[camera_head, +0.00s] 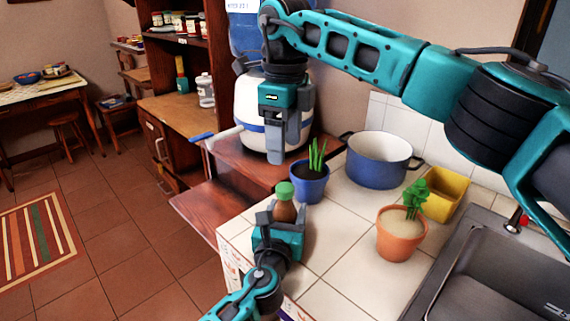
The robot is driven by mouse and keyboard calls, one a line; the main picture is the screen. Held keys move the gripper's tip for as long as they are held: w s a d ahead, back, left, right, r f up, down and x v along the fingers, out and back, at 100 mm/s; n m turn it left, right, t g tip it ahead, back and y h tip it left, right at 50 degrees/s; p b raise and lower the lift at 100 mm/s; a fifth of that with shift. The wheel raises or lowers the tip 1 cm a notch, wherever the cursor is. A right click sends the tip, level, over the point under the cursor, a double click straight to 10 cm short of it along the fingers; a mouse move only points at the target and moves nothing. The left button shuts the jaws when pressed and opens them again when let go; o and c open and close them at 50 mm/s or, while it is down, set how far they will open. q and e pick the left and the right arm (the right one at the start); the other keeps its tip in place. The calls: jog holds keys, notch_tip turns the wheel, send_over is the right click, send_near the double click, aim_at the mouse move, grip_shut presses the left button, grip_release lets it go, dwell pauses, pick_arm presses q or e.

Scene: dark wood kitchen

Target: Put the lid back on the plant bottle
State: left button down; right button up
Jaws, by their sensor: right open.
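The plant bottle (285,211) is small and brown and stands upright near the counter's left edge. A green rounded lid (284,190) sits on its top. My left gripper (282,222) comes from below, with its fingers on both sides of the bottle's lower body, closed around it. The bottle's base is hidden by this gripper. My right gripper (281,146) hangs from above, open and empty, pointing down. It appears above the bottle in the picture, in front of the white and blue container, apart from the lid.
A blue pot with a green plant (310,185) stands right beside the bottle. An orange pot with a plant (400,235), a large blue cooking pot (378,172) and a yellow box (447,193) stand to the right. The sink (480,285) is at lower right. Tiles in the middle are clear.

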jog(key=shift+r, duration=1.45)
pick_arm(q)
jog(key=shift+c, duration=1.1)
grip_release()
jog(key=shift+s, duration=0.1)
jog(key=p+v, duration=0.1)
jog(key=v, duration=1.1)
jog(key=shift+s, duration=0.4)
pick_arm(e)
jog(key=shift+r, duration=0.45)
pick_arm(q)
jog(key=shift+a, duration=0.1)
